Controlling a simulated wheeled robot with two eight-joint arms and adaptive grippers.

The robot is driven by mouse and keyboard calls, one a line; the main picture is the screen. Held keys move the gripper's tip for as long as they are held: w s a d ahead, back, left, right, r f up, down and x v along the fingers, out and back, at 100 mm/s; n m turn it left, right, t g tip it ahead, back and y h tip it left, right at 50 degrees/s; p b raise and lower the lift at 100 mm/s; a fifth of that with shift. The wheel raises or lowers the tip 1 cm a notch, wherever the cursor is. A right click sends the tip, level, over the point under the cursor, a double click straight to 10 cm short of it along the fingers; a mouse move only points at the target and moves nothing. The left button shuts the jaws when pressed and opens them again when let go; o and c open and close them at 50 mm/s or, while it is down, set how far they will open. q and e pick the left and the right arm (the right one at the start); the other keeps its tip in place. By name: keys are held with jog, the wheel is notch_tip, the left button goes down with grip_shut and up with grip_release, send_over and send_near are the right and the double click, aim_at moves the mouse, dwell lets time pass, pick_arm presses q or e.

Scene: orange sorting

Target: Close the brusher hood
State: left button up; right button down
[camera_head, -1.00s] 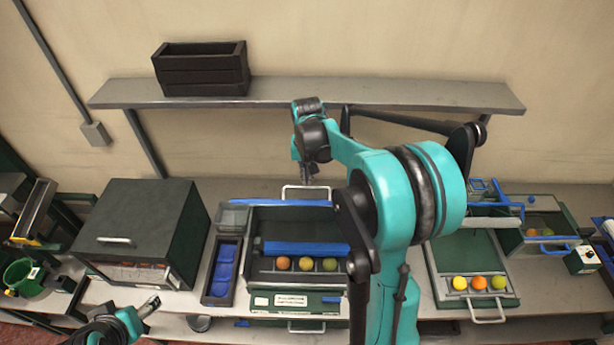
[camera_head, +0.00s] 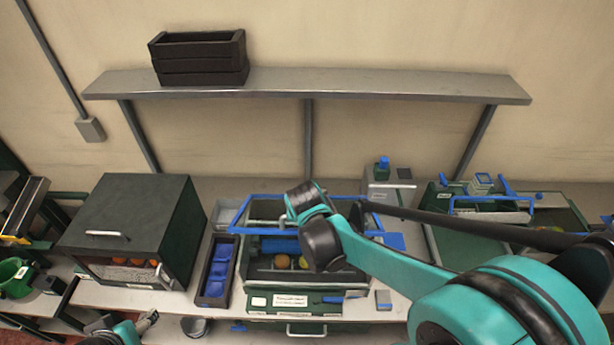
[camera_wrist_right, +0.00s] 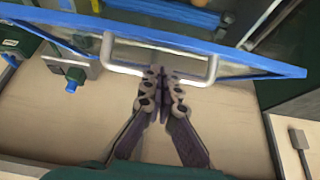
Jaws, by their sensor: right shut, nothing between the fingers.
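The brusher (camera_head: 290,302) stands in the middle of the bench, with oranges partly visible inside. Its blue-framed clear hood (camera_head: 238,214) slants over the box, partly lowered, with a gap below. My right arm's teal wrist covers much of it, hiding the right gripper in the head view. In the right wrist view, the right gripper (camera_wrist_right: 163,78) is shut and empty, its fingertips at the hood's pale handle (camera_wrist_right: 213,68) beside the blue rim (camera_wrist_right: 262,71); contact is unclear. My left gripper (camera_head: 149,317) is low at the left, away from the brusher; its opening is unclear.
A dark green box (camera_head: 130,215) and a tray of blue blocks (camera_head: 232,256) stand left of the brusher. Another machine (camera_head: 560,215) is at the right. A shelf (camera_head: 300,84) with a dark crate (camera_head: 198,60) runs along the wall.

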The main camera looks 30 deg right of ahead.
jog(key=s+f+b, duration=0.1)
jog(key=f+b, duration=0.1)
jog(key=s+a+f+t+b, duration=0.1)
jog(key=f, duration=0.2)
jog(key=s+a+f+t+h+b, duration=0.1)
jog(key=s+f+b, duration=0.1)
jog(key=f, duration=0.1)
jog(key=shift+a+b, duration=0.25)
jog(key=shift+b, duration=0.1)
pick_arm(q)
notch_tip(320, 180, down, 14)
jog(key=b, duration=0.6)
jog(key=shift+b, duration=0.3)
pick_arm(e)
notch_tip(320, 180, down, 8)
jog(key=s+a, duration=0.1)
jog(key=s, duration=0.1)
jog(key=shift+s+a+r, duration=0.15)
pick_arm(q)
jog(key=shift+r, duration=0.15)
